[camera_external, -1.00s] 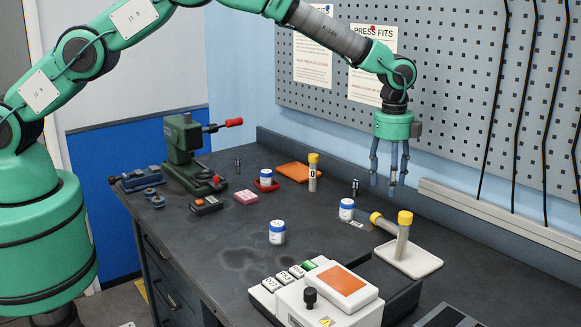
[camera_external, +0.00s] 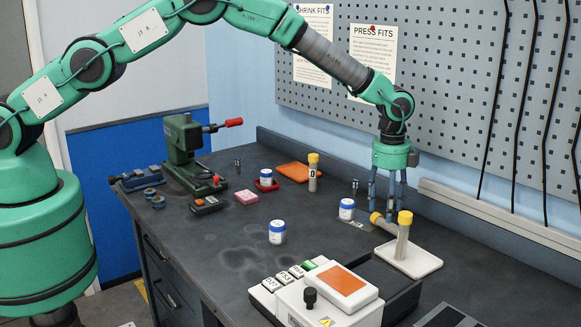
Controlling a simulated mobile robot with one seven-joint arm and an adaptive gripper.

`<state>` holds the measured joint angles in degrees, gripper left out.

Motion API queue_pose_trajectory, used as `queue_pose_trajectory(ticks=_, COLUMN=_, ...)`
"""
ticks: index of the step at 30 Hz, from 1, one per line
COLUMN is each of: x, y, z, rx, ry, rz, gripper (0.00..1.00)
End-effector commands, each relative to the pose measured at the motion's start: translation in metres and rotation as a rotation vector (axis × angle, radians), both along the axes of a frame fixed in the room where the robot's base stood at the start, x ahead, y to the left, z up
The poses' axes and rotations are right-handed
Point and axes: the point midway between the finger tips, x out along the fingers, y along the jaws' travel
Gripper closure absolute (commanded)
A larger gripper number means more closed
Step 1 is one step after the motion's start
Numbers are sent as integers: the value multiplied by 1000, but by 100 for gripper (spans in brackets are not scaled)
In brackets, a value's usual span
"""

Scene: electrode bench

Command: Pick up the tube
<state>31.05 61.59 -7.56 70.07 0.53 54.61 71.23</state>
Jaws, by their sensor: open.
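A tube with a yellow cap (camera_external: 403,239) stands in the white tray (camera_external: 425,262) at the right. A second yellow-capped tube (camera_external: 385,223) is tilted beside it, its cap to the left. A third yellow-capped tube (camera_external: 313,175) stands farther back, with a dark mark on its label. My gripper (camera_external: 387,208) points down with its fingers spread, just above and behind the two tubes at the tray. Its fingertips are partly hidden behind the tubes, so I cannot tell whether they touch one.
A white device with an orange screen (camera_external: 340,282) is in front. A green press (camera_external: 184,150) stands at the back left. The pegboard wall (camera_external: 455,110) is close behind my gripper.

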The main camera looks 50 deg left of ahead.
Motion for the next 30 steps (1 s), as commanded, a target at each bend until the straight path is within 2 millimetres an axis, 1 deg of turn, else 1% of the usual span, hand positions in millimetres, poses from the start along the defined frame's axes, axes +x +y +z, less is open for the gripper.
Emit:
queue_pose_trajectory(ticks=5, x=0, y=0, z=-7, rx=0, ry=0, rz=0, gripper=45)
queue_pose_trajectory(ticks=18, x=2, y=-1, z=-48, rx=0, ry=1, rz=0, gripper=45)
queue_pose_trajectory(ticks=22, x=2, y=-1, z=-52, rx=0, ry=0, rz=0, gripper=45)
queue_pose_trajectory(ticks=30, x=2, y=-1, z=-52, rx=0, ry=0, rz=0, gripper=45)
